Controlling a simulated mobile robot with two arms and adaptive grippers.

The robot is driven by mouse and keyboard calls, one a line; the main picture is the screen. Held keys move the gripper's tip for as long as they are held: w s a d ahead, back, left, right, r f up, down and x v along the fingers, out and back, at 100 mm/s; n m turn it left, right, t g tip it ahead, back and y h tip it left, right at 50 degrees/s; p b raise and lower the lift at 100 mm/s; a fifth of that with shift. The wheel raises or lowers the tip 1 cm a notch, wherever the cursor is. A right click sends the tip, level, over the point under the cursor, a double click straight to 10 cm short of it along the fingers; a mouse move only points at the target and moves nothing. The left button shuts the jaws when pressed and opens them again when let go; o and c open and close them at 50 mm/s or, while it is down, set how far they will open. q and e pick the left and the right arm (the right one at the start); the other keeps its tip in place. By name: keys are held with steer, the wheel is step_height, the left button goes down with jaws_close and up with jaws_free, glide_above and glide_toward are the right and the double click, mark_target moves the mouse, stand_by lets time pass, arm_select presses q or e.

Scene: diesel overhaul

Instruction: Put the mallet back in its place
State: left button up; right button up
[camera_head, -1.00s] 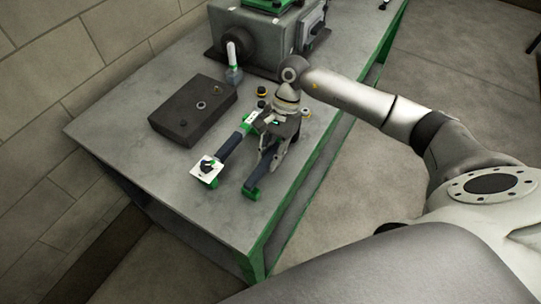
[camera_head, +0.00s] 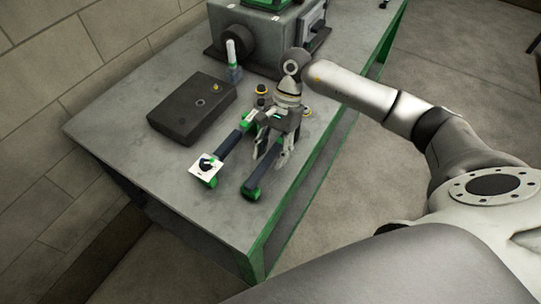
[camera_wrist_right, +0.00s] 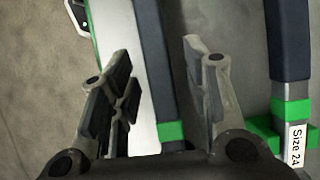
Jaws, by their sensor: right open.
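A dark blue handle with a green end (camera_head: 251,191) lies on the bench, partly under my right gripper; I take it for the mallet, but its head is hidden or unclear. My right gripper (camera_head: 270,155) is open above this handle. In the right wrist view the dark handle (camera_wrist_right: 153,60), with a green band, runs between the open fingers (camera_wrist_right: 150,95), with no clear contact. A second blue-handled tool (camera_head: 231,143) lies to its left; its "Size 24" label (camera_wrist_right: 296,146) shows in the right wrist view. My left gripper is out of view.
A dark box (camera_head: 190,118) and an upright white-topped item (camera_head: 232,58) stand further back, before a grey machine (camera_head: 258,38). The bench's near left corner (camera_head: 190,215) is clear.

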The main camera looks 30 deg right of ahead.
steer(key=v, duration=1)
steer(key=shift+r, duration=0.2)
